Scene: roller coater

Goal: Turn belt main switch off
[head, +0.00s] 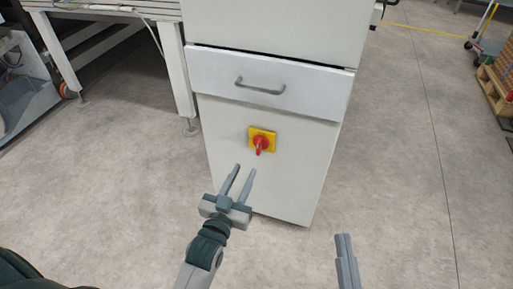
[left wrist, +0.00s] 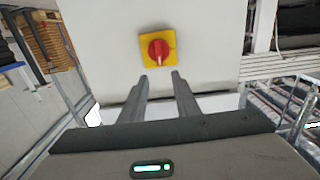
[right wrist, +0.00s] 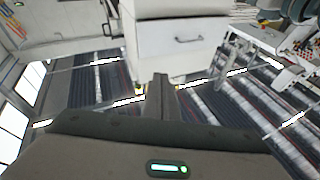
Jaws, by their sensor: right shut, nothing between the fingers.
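The belt main switch is a red rotary knob (head: 260,144) on a yellow square plate (head: 251,132), on the front of a white cabinet (head: 230,170) below its drawer. In the left wrist view the red knob (left wrist: 158,49) lies ahead of the fingertips, with its light mark upright. My left gripper (head: 244,168) is open, empty, just below and left of the switch in the head view, apart from it. My right gripper (head: 343,236) is shut and empty, low and right of the cabinet. In the right wrist view its fingers (right wrist: 160,76) are together.
A drawer (head: 300,92) with a grey handle (head: 260,88) sits above the switch. A white-framed table (head: 178,75) stands left of the cabinet. A pallet with stacked boxes (head: 500,80) is at the far right. The floor right of the cabinet is clear.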

